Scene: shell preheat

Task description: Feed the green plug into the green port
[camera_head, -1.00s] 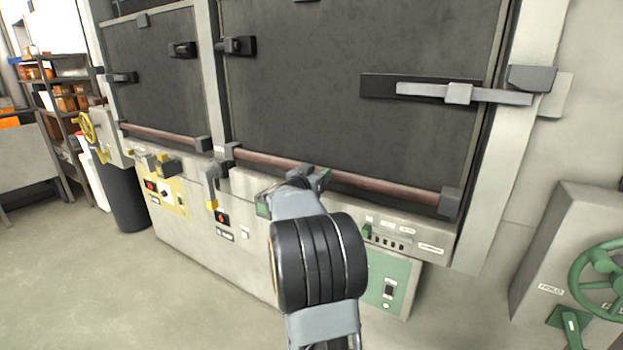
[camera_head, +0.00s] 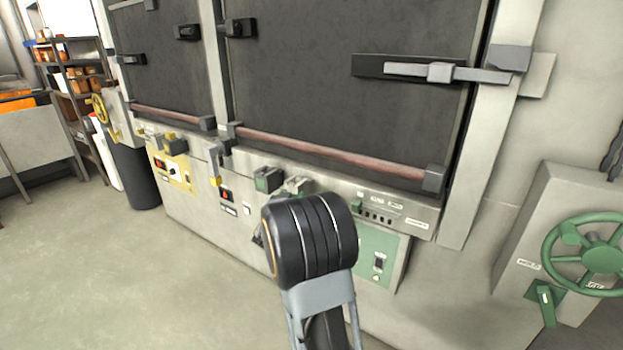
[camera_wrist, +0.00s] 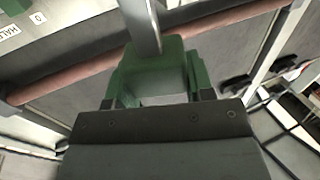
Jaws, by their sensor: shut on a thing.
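In the wrist view, my gripper (camera_wrist: 158,98) is shut on a green block (camera_wrist: 176,55), which I take to be the green plug. A pale metal bar crosses the block's top. In the head view, the gripper and the plug's grip are hidden behind my black wrist joint.
A green control panel (camera_head: 376,262) is right of my arm, and a yellow panel (camera_head: 174,172) is at left. A pinkish rail (camera_head: 330,157) runs above the ledge. A cabinet with a green handwheel (camera_head: 590,255) stands at right. The floor at left is clear.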

